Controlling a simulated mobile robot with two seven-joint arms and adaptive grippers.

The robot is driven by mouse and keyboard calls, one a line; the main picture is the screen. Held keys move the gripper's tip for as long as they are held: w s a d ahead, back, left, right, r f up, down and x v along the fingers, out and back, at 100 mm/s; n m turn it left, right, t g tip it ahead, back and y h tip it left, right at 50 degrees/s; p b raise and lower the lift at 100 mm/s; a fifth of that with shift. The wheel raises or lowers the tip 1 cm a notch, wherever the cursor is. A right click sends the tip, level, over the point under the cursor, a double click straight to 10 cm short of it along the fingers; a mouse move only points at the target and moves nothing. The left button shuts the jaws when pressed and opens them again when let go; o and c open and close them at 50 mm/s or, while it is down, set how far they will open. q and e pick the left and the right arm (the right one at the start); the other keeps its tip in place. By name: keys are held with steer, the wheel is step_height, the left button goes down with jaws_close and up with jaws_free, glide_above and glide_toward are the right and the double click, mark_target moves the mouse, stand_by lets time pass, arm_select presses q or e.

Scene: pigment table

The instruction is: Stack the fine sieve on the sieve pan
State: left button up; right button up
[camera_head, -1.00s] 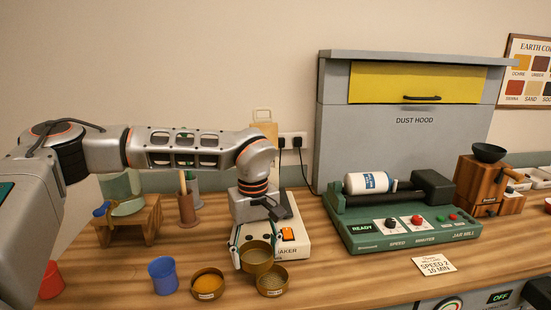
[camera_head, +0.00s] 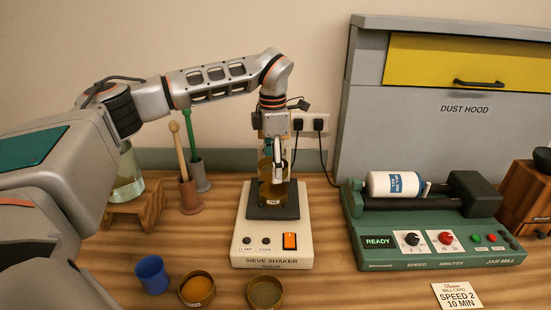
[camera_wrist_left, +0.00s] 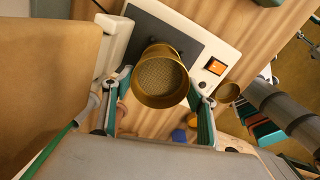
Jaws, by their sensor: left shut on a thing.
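My left gripper (camera_head: 274,176) is over the sieve shaker (camera_head: 272,252), shut on a brass sieve (camera_head: 264,169). In the left wrist view, the sieve (camera_wrist_left: 160,82) shows its round rim and grey-brown mesh between the fingers (camera_wrist_left: 160,108). Below it, a labelled brass pan (camera_head: 273,193) stands on the shaker's dark plate (camera_head: 292,208). The held sieve is directly above the pan, very close to it. The fingers partly hide the join, so I cannot tell whether they touch. My right gripper is not in view.
A brass container of orange powder (camera_head: 197,290), another brass container (camera_head: 265,292) and a blue cup (camera_head: 151,274) stand at the front. The jar mill (camera_head: 435,250) is to the right. Pestle holders (camera_head: 190,195) and a wooden stand (camera_head: 140,212) are to the left.

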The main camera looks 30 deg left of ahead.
arm_select(q)
steer(key=shift+f, duration=2.25)
steer(key=shift+f, duration=0.55)
steer(key=o, duration=0.9)
steer(key=shift+r, duration=5.5)
steer(key=shift+f, duration=0.1)
